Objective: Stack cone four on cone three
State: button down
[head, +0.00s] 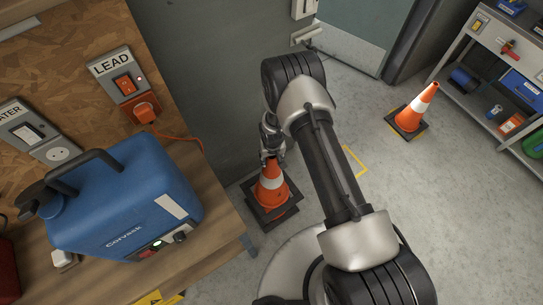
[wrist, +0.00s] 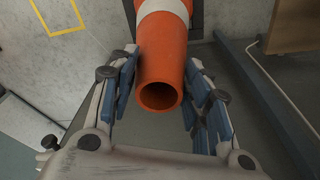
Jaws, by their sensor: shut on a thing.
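An orange cone (head: 270,188) with a white band and a dark square base is below my gripper (head: 270,154) in the head view. More dark base shows directly beneath and offset from its own base, so it is at or just above another cone; I cannot tell whether they touch. In the wrist view the cone (wrist: 163,60) points its open tip toward the camera, between the two fingers of my gripper (wrist: 160,75), which is shut on it. No numbers are readable on the cones.
Another orange cone (head: 417,107) stands alone on the floor to the right. A yellow floor outline (head: 355,162) lies empty beside my arm. A wooden bench (head: 215,225) with a blue case (head: 125,205) is close on the left. A shelf unit (head: 490,105) stands at upper right.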

notch_tip(320, 180, down, 22)
jog(key=b, duration=0.9)
jog(key=shift+w+r, duration=0.15)
dwell(0.9)
jog(key=c, duration=1.1)
grip_release()
jog(key=o, duration=0.3)
jog(key=shift+o, duration=0.2)
